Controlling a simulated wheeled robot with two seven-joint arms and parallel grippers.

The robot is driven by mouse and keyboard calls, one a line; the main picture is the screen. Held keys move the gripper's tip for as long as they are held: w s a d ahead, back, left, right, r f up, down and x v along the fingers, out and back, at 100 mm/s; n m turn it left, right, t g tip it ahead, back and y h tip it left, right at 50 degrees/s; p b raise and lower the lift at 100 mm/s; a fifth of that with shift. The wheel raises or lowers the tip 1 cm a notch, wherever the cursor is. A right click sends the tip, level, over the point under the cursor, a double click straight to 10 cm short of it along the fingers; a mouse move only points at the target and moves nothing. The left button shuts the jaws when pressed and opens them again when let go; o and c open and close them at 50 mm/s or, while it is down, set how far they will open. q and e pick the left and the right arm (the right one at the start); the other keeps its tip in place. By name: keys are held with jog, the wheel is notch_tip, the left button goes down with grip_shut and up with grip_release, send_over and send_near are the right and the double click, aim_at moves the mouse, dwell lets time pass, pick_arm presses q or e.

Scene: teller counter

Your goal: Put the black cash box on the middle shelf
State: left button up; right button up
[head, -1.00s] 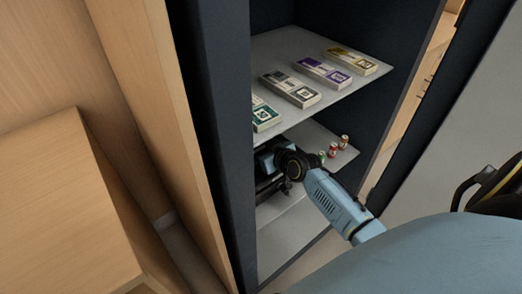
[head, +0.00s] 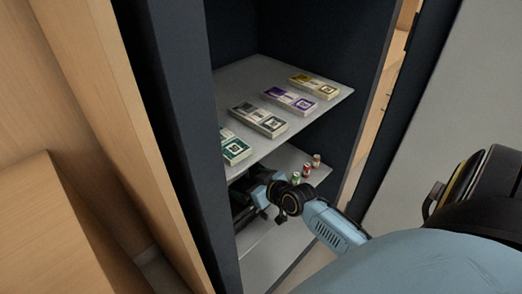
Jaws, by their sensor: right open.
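My right gripper (head: 250,199) is open and reaches into the dark cabinet, below the shelf with the banknote bundles. Its wrist and blue forearm cover part of the opening. A black shape, apparently the cash box (head: 240,207), shows beside the fingers at the left of the middle shelf (head: 316,176). It is mostly hidden by the upper shelf, the cabinet side and my arm. Gripper and box are both dark, so I cannot tell whether they touch. My left gripper is not in view.
The upper shelf (head: 240,80) carries several banknote bundles (head: 258,120). Small coin rolls (head: 306,171) stand at the right of the middle shelf, close to my wrist. The cabinet floor (head: 270,253) looks bare. A wooden counter (head: 50,230) stands at left.

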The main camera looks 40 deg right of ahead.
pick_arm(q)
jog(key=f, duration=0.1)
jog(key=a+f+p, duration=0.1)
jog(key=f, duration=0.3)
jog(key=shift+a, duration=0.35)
pick_arm(e)
jog(key=s+a+f+g, duration=0.3)
jog(key=s, duration=0.5)
jog(key=s+a+f+g+h, duration=0.1)
jog(key=s+a+f+g, duration=0.1)
jog(key=s, duration=0.6)
jog(key=s+a+f+n+g, duration=0.1)
jog(key=s+a+f+g, duration=0.2)
jog(key=s+a+g, duration=0.2)
jog(key=s, duration=0.3)
jog(key=shift+f, duration=0.35)
pick_arm(q)
jog(key=shift+p, duration=1.05)
pick_arm(e)
jog(key=shift+s+a, duration=0.1)
